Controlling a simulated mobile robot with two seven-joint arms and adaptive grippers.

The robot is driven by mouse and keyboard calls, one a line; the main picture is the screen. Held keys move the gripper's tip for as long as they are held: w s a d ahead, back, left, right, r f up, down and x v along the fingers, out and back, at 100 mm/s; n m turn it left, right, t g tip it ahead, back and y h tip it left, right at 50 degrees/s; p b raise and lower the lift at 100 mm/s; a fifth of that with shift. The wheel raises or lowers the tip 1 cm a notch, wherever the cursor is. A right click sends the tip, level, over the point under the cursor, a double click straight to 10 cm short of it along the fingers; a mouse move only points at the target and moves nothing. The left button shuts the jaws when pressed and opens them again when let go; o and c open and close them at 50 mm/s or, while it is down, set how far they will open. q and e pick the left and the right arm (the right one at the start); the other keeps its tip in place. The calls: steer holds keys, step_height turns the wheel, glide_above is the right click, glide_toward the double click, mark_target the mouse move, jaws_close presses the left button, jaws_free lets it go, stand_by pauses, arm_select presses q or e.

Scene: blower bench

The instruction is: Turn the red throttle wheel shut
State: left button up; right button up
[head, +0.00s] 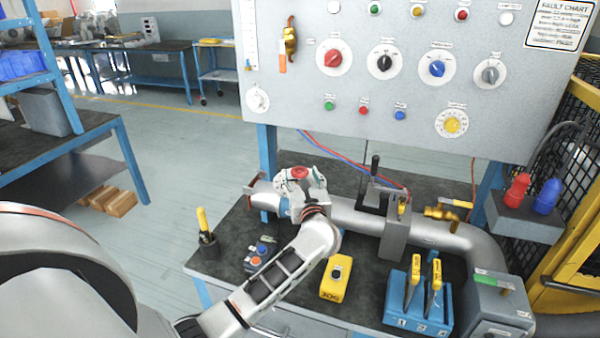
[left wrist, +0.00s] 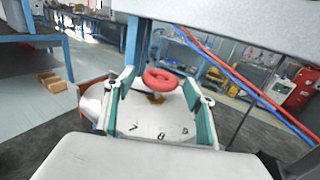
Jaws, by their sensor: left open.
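The red throttle wheel (head: 300,172) sits on top of the grey pipe (head: 350,214) at the bench's back left. In the left wrist view the wheel (left wrist: 161,88) is a red ring on a brass-coloured stem, above a pale plate marked with dark numbers (left wrist: 150,125). My left gripper (head: 300,181) is open at the wheel. In the left wrist view its two teal-padded fingers (left wrist: 161,104) stand one on each side of the wheel, with gaps between pads and ring. My right gripper is in neither view.
A grey panel (head: 390,105) with knobs and lamps stands behind the pipe. Red and blue hoses (left wrist: 245,82) run right of the wheel.

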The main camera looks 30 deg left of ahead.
arm_select(q)
steer(key=shift+w+a, duration=0.5)
steer(key=c, duration=1.1)
steer(key=shift+m+t+h, duration=0.3)
